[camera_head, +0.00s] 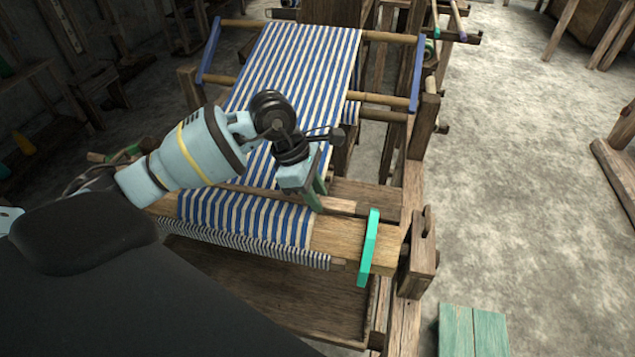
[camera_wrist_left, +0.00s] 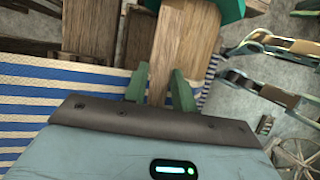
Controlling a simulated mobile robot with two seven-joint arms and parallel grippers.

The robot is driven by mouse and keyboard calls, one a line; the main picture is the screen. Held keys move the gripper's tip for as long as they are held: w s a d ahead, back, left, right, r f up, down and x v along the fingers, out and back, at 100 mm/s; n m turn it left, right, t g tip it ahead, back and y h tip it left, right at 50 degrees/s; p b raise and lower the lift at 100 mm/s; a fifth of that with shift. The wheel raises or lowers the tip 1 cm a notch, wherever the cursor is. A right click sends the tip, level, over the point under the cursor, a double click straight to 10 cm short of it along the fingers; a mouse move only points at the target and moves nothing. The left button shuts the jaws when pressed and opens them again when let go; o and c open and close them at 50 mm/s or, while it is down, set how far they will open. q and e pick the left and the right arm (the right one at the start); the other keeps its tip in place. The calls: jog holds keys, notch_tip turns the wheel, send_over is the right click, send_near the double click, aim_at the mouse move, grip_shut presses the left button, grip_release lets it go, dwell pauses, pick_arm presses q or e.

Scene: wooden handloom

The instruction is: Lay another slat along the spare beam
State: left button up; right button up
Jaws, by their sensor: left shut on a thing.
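My left gripper (camera_head: 316,195) points down at the front of the loom, at the right part of the striped cloth. Its two green fingers (camera_wrist_left: 160,88) are closed about a narrow wooden piece, apparently a slat (camera_head: 338,206), whose light right end shows just beyond the fingers. The front beam (camera_head: 350,238) lies just in front, wrapped in blue-and-white striped cloth, with bare wood at its right end and a teal flange (camera_head: 369,247). The flange also shows at the top of the left wrist view (camera_wrist_left: 228,8). The fingers hide part of the slat.
The striped cloth (camera_head: 300,65) stretches back over the loom's rods between blue side bars (camera_head: 417,75). A wooden post (camera_head: 418,262) stands right of the flange. A green slatted stool (camera_head: 472,330) is at lower right. The concrete floor to the right is mostly clear.

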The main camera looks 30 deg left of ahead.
pick_arm(q)
jog(key=shift+s+d+f, duration=0.15)
jog(key=shift+s, duration=0.4)
jog(key=shift+s+d+f, duration=0.1)
jog(key=shift+s+d, duration=0.1)
jog(key=shift+s, duration=0.35)
jog(key=shift+s+d+f, duration=0.15)
jog(key=shift+s, duration=0.4)
jog(key=o, duration=1.1)
jog(key=v, duration=0.7)
jog(key=shift+s+a+r, duration=0.1)
jog(key=shift+a+r, duration=0.05)
jog(key=shift+r, duration=0.2)
